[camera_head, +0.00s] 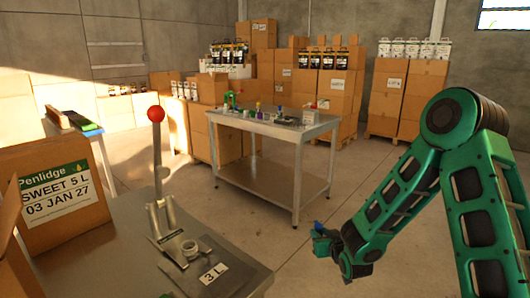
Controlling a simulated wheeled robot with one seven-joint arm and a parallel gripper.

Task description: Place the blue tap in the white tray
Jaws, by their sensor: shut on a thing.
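My gripper (326,243) hangs at the end of my green arm, right of centre, over the floor between the two tables. It is shut on a small blue thing (318,227), which looks like the blue tap. Most of the tap is hidden by the fingers, so its exact shape and tilt are unclear. I cannot make out the white tray for certain. Small items stand on the far steel table (294,135), too small to tell apart.
A near metal table (235,272) at the lower left bears a lever with a red knob (156,114), a ring-shaped fitting (190,249) and a "3 L" label (213,273). A Penlidge carton (62,196) stands at left. Stacked cartons line the back. Concrete floor between the tables is clear.

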